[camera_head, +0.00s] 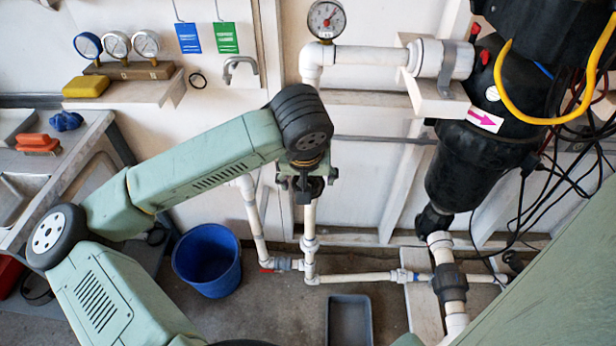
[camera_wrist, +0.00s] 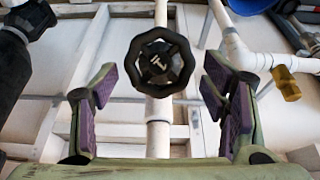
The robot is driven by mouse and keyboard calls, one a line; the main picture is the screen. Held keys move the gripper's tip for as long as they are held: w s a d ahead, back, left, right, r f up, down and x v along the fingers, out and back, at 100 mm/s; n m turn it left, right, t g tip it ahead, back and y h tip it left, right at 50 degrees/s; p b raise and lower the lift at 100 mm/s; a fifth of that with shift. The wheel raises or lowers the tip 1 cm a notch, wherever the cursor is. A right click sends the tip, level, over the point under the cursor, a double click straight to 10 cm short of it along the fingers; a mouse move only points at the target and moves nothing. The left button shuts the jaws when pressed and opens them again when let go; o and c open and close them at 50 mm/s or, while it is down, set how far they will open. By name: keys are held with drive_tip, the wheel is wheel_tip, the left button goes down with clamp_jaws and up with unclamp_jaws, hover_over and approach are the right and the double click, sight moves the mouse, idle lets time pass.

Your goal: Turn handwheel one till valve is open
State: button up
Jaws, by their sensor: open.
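The black handwheel (camera_wrist: 159,62) is in the middle of the wrist view, with a round hub bearing a white mark that I cannot read for sure. It sits in front of a white vertical pipe. No contact shows. In the head view my gripper (camera_head: 308,180) is at the white vertical pipe (camera_head: 310,222), below the gauge. The wheel is mostly hidden there by my wrist. The valve's state cannot be seen.
A blue bucket (camera_head: 207,258) and a grey tray (camera_head: 349,320) are on the floor below. A black reactor housing (camera_head: 470,165) with loose cables stands right. A pressure gauge (camera_head: 326,19) is above. A sink bench (camera_head: 60,165) is at left.

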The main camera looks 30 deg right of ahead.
drive_tip(key=shift+x, duration=1.45)
drive_tip(key=shift+c, duration=0.2)
drive_tip(key=c, duration=0.8)
drive_tip(key=shift+o, duration=0.2)
drive_tip(key=shift+f+b, duration=0.25)
drive_tip(key=shift+b, duration=0.7)
